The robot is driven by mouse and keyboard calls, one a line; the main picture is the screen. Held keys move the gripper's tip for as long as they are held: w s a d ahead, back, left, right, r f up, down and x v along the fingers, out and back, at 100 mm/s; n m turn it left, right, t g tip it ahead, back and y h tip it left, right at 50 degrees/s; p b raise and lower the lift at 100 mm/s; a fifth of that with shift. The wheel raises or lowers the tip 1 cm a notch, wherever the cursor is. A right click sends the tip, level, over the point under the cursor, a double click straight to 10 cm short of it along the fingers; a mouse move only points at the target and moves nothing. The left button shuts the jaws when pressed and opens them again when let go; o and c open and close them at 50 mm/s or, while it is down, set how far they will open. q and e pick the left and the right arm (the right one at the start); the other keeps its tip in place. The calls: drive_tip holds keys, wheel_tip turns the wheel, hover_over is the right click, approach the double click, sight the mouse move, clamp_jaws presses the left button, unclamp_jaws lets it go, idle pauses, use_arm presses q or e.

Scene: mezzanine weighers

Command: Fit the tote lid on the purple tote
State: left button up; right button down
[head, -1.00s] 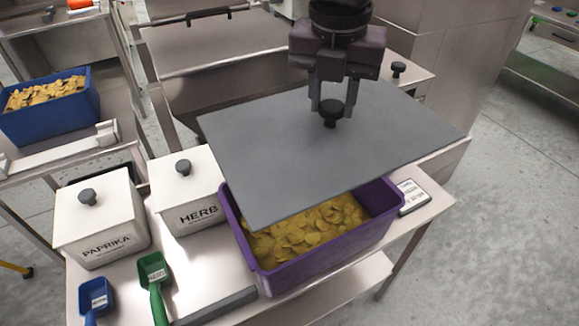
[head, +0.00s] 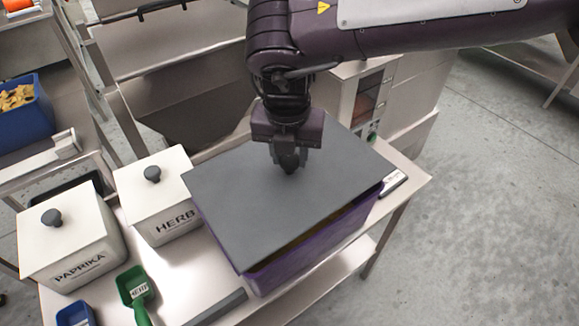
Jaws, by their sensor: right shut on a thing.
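The grey tote lid (head: 250,205) is a flat panel lying over the purple tote (head: 310,248) on the steel table. It covers nearly all of the opening. A narrow dark gap with a little of the chips shows along the near edge, so I cannot tell whether the lid is seated. My right gripper (head: 290,168) comes from above and is shut on the lid's knob, which the fingers mostly hide. My left gripper is not in view.
White PAPRIKA (head: 75,245) and HERB (head: 158,200) boxes stand left of the tote. A green scoop (head: 135,290) and a blue scoop (head: 76,314) lie in front. A small labelled device (head: 393,181) sits right of the tote. A blue tote (head: 25,115) stands on the left bench.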

sight(289, 172)
wheel_tip(289, 172, down, 4)
drive_tip(key=shift+f+p, duration=0.1)
drive_tip(key=shift+p, duration=0.2)
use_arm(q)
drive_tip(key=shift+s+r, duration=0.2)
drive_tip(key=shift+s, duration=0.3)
use_arm(e)
drive_tip(key=shift+f, duration=0.1)
drive_tip(key=shift+f, duration=0.1)
drive_tip(key=c, duration=1)
unclamp_jaws()
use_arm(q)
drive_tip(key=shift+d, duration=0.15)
use_arm(e)
drive_tip(key=shift+o, duration=0.2)
drive_tip(key=shift+r, duration=0.25)
use_arm(q)
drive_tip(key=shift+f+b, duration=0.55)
drive_tip(key=shift+b, duration=0.05)
use_arm(e)
wheel_tip(289, 172, up, 12)
drive_tip(key=s, duration=0.1)
drive_tip(key=shift+s+a+f, duration=0.15)
drive_tip(key=shift+s+f, duration=0.05)
drive_tip(key=shift+s, duration=0.2)
drive_tip(key=shift+f, duration=0.1)
